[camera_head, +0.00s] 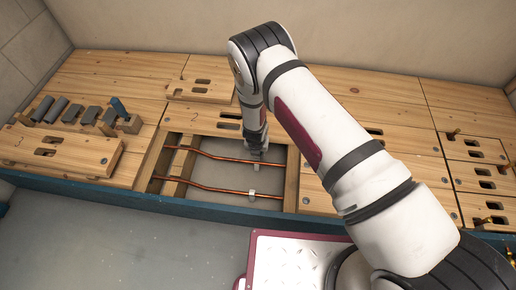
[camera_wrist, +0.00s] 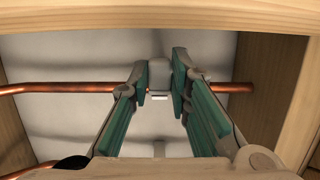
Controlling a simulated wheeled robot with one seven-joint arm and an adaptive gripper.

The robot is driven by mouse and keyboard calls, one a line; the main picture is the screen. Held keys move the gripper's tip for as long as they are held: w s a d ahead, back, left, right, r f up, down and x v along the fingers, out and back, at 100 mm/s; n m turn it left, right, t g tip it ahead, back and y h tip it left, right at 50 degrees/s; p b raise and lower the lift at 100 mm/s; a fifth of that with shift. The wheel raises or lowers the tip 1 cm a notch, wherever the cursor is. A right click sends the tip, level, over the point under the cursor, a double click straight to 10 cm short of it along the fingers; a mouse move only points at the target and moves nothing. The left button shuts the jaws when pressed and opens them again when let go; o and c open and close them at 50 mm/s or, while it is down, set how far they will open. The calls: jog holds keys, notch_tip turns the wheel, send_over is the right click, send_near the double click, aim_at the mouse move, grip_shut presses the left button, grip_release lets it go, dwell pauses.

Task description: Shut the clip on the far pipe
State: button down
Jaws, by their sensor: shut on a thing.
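The far copper pipe (camera_head: 215,157) crosses the floor opening and runs left to right in the wrist view (camera_wrist: 60,87). A small pale grey clip (camera_wrist: 159,74) is at this pipe. My gripper (camera_wrist: 160,84) reaches down into the opening with its green-padded fingers on both sides of the clip, shut on it. In the head view my gripper (camera_head: 256,145) is at the right part of the far pipe and partly hides the clip (camera_head: 256,157). Whether the clip's latch is closed I cannot tell.
The near copper pipe (camera_head: 210,188) lies in the same opening, with its own pale clip (camera_head: 251,195). Wooden joists and boards edge the opening. A loose board (camera_head: 62,150) and several grey pieces (camera_head: 72,112) lie at left.

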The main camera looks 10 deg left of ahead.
jog(key=s+t, duration=0.1)
jog(key=t+b, duration=0.1)
jog(key=t, duration=0.1)
jog(key=s+t, duration=0.1)
jog(key=t, duration=0.1)
jog(key=shift+s+a+f, duration=0.15)
jog(key=shift+s, duration=0.15)
jog(key=shift+s+f+t, duration=0.15)
jog(key=shift+s+t, duration=0.2)
jog(key=shift+t, duration=0.8)
jog(key=shift+s+f+t, duration=0.15)
jog(key=shift+s+t, duration=0.2)
jog(key=shift+t, duration=0.8)
jog(key=c, duration=1.5)
grip_release()
jog(key=shift+s, duration=0.1)
jog(key=v, duration=1.1)
jog(key=shift+s+a, duration=0.15)
jog(key=shift+s, duration=0.3)
